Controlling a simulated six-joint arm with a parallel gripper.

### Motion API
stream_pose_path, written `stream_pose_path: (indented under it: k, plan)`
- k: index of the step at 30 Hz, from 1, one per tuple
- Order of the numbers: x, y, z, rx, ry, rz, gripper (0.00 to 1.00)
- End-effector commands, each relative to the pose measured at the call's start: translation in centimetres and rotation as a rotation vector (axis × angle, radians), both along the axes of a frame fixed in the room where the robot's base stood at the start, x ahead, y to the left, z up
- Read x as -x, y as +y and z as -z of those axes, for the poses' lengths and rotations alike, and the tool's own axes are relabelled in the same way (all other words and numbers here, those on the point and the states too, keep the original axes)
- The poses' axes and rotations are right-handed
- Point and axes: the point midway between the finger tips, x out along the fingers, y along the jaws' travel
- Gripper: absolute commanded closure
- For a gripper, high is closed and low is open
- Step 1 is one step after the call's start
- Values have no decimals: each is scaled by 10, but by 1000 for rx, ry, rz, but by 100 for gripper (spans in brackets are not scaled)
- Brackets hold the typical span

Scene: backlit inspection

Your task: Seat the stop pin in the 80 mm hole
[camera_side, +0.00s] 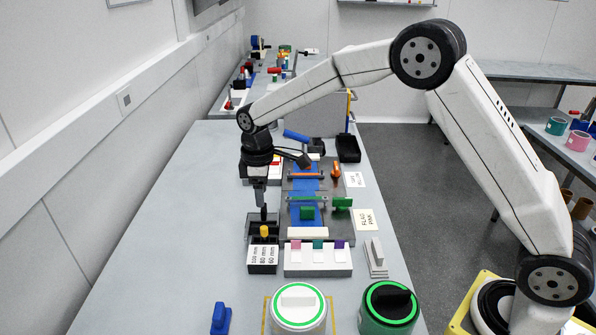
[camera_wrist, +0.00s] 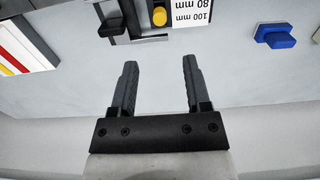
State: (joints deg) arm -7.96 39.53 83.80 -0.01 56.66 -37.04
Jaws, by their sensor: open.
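A yellow round-topped pin (camera_side: 264,231), which looks like the stop pin, stands upright at the black block (camera_side: 253,240) with the white 100 mm, 80 mm and 60 mm label (camera_side: 263,259). Its yellow top also shows in the wrist view (camera_wrist: 159,16), beside the label (camera_wrist: 192,12). I cannot tell whether it sits in a hole, or which one; the holes are hidden. My gripper (camera_side: 263,213) points down just behind and above the pin in the side view. In the wrist view my gripper (camera_wrist: 159,68) is open, with nothing between its fingers.
A fixture plate with a blue strip, orange bar and green clamps (camera_side: 342,203) stands right of the block. A white holder with coloured tabs (camera_side: 318,262) is close beside it. A blue part (camera_side: 221,318) and two round containers (camera_side: 299,308) (camera_side: 388,309) are nearer. The bench left is clear.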

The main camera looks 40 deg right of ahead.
Motion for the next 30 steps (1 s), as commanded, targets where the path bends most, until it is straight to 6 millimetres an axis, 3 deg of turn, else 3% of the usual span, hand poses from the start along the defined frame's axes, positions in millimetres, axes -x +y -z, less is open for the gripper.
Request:
stream_pose_path:
  k: [20, 26, 30]
  plan:
    - [4, -3, -2, -1, -8, 19, 38]
    - [24, -13, -5, -6, -30, 100, 38]
    - [49, -24, -7, -12, -57, 195, 38]
